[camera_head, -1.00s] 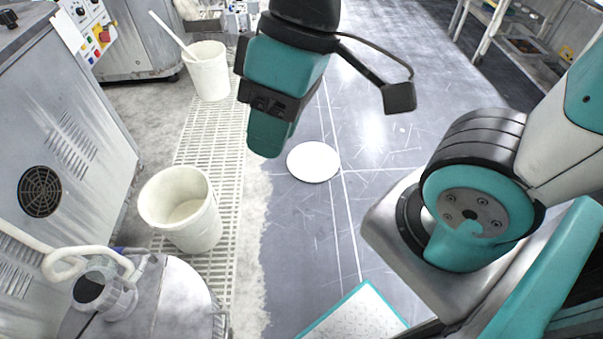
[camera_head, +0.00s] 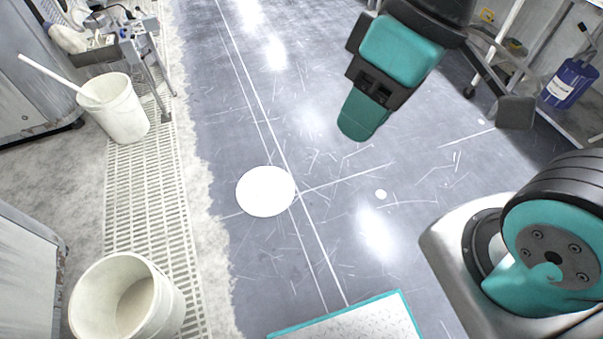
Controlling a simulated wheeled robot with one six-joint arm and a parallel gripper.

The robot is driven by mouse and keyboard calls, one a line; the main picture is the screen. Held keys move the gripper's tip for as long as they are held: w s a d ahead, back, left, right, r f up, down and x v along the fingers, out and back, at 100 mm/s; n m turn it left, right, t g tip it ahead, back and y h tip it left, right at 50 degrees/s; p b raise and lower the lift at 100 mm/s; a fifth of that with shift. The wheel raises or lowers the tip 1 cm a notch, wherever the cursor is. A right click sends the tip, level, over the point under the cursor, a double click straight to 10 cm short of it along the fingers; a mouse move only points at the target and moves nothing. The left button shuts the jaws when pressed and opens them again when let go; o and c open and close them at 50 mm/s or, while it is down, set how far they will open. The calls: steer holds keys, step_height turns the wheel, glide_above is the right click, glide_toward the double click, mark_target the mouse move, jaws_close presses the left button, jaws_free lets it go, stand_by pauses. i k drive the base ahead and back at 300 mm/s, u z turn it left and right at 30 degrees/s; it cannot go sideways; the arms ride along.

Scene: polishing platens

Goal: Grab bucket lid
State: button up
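The bucket lid (camera_head: 266,191) is a flat white disc lying on the dark grey floor, left of the middle of the head view, beside the painted white lines. My gripper (camera_head: 362,118) hangs at the upper middle, teal and black, above and to the right of the lid and apart from it. I see its teal end from one side only, so I cannot tell whether the fingers are open or shut. Nothing shows held in it. An open white bucket (camera_head: 160,308) stands at the lower left with no lid on it.
Another white bucket (camera_head: 118,112) with a stick in it stands at the upper left on the floor grating (camera_head: 146,190). Grey machines stand along the left. A shelf rack with a blue container (camera_head: 569,84) is at the upper right. Floor around the lid is clear.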

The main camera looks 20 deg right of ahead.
mark_target(265, 191)
steer(key=z, duration=0.55)
steer(key=i, duration=1.4)
steer(key=u, duration=0.2)
